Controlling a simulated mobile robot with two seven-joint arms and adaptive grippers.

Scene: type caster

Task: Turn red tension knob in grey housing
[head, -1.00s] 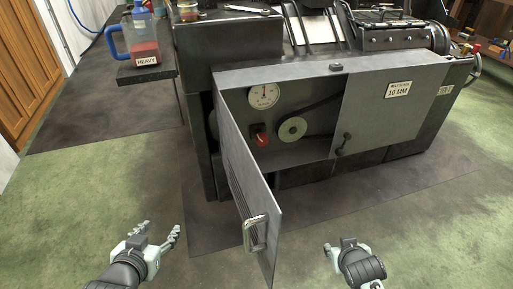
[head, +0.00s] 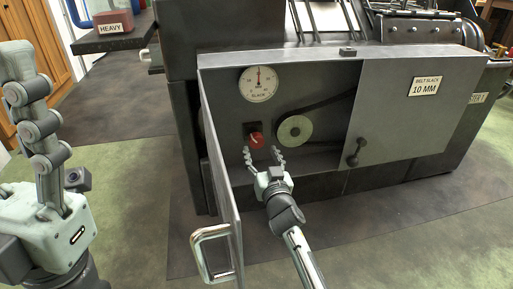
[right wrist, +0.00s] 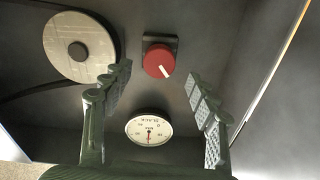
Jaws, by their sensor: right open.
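The red tension knob (head: 256,140) sits on a dark plate inside the open grey housing (head: 325,80), below the white slack gauge (head: 259,84). My right gripper (head: 263,158) is open just in front of and below the knob. In the right wrist view the knob (right wrist: 158,61), with a white pointer line, shows beyond the gap between the spread fingers (right wrist: 158,95); I see no contact. The gauge (right wrist: 149,128) also shows there, upside down. My left gripper (head: 28,130) is large at the left edge, away from the housing; its opening is unclear.
The housing door (head: 222,190) stands open left of my right arm, with a metal handle (head: 212,252). A pale pulley (head: 295,130) with a dark belt is right of the knob. A closed panel bears a "BELT SLACK 10 MM" label (head: 425,87).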

